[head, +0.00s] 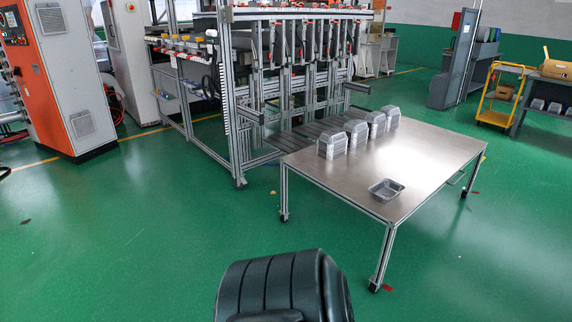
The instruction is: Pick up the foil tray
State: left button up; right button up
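A single shallow silver foil tray (386,189) lies near the front edge of the metal-topped table (425,165), with its open side up. Several stacks of foil trays stand along the table's back left edge; the nearest stack (332,146) is the largest in view. The table is some way ahead and to the right. No gripper can be made out in the head view. A dark rounded part of mine fills the bottom middle, well apart from the table.
A metal-framed machine (250,90) stands right behind the table. An orange and white cabinet (62,75) is at the left. A yellow cart (500,95) stands at the far right. The green floor (130,240) in front of the table is clear.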

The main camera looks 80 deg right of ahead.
aim_at(384, 191)
jog(key=z, duration=3.5)
jog(key=i+j+z, duration=0.25)
jog(key=i+j, duration=0.4)
